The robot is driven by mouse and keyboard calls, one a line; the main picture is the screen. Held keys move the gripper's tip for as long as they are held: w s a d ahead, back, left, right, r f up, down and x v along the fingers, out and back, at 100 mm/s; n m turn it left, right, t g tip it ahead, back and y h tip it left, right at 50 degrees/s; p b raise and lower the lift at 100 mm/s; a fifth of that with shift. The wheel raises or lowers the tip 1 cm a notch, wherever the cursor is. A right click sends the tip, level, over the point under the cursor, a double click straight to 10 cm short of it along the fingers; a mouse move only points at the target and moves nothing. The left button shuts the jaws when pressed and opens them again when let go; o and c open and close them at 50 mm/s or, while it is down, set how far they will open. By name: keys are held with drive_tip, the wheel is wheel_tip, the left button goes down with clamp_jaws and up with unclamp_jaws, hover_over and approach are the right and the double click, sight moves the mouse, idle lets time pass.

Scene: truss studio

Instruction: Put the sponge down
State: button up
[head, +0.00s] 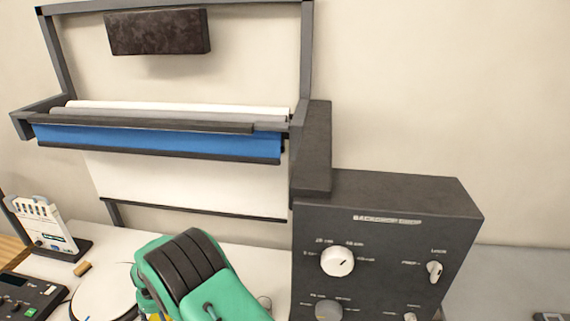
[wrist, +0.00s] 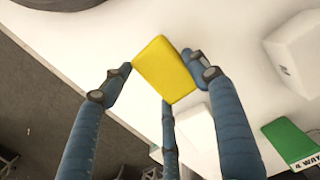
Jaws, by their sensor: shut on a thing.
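The yellow sponge (wrist: 163,70) is in the middle of the wrist view, tilted, between the blue fingers of my gripper (wrist: 160,82). The sponge is over the white table (wrist: 240,35), near the table's edge. I cannot tell how high above the top it is. In the head view my green arm hides most of the area around the gripper.
A dark control box (head: 390,240) with knobs stands at the right of the head view, beside a dark frame holding paper rolls (head: 180,110). A white device (head: 42,225) stands at left. In the wrist view, a green box (wrist: 290,143) and white block (wrist: 300,50) are at right.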

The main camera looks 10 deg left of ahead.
sight(155, 315)
drive_tip(key=shift+w+a+f, duration=0.15)
drive_tip(key=shift+w+a, duration=0.5)
drive_tip(key=shift+a, duration=0.3)
drive_tip(key=shift+w+a+f, duration=0.1)
drive_tip(key=shift+w+a, duration=0.55)
drive_tip(key=shift+a, duration=0.3)
drive_tip(key=shift+w+a+f, duration=0.1)
drive_tip(key=shift+a+f, duration=0.05)
drive_tip(key=shift+a, duration=0.05)
drive_tip(key=shift+w+a+f, duration=0.1)
drive_tip(key=shift+f, duration=1.75)
